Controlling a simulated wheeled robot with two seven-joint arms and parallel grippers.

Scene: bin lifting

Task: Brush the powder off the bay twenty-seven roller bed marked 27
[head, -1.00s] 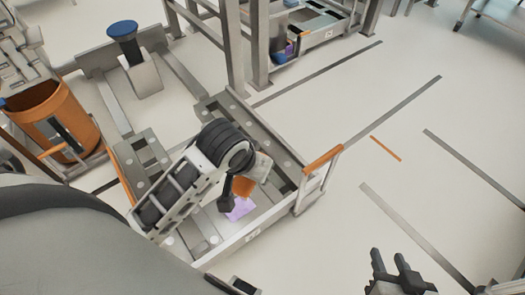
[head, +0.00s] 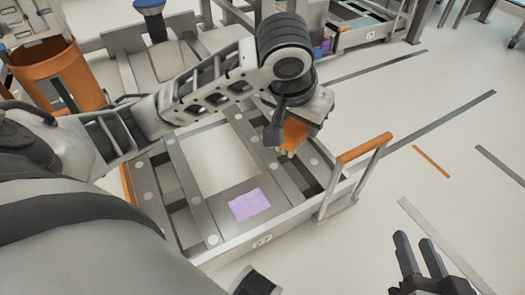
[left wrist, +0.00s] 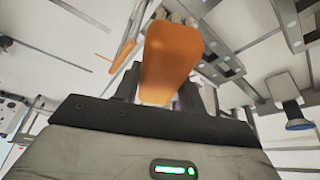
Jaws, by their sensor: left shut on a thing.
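The roller bed (head: 197,187) is a low grey metal frame with a small number plate (head: 262,242) on its front edge, too small to read surely. A flat purple powder patch (head: 249,204) lies on its near crosspiece, fully visible. My left gripper (head: 285,118) is shut on an orange-handled brush (head: 294,133), with pale bristles pointing down, above the bed's right part and apart from the powder. In the left wrist view the brush's orange handle (left wrist: 170,62) stands between the fingers. My right gripper (head: 420,258) is at the lower right, fingers apart and empty.
An orange-topped handle rail (head: 364,148) stands at the bed's right end. An orange bin (head: 55,75) is at the left, near a blue-topped post (head: 149,7). Another bed (head: 365,36) with a purple patch stands behind. The floor at right is clear apart from marking strips.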

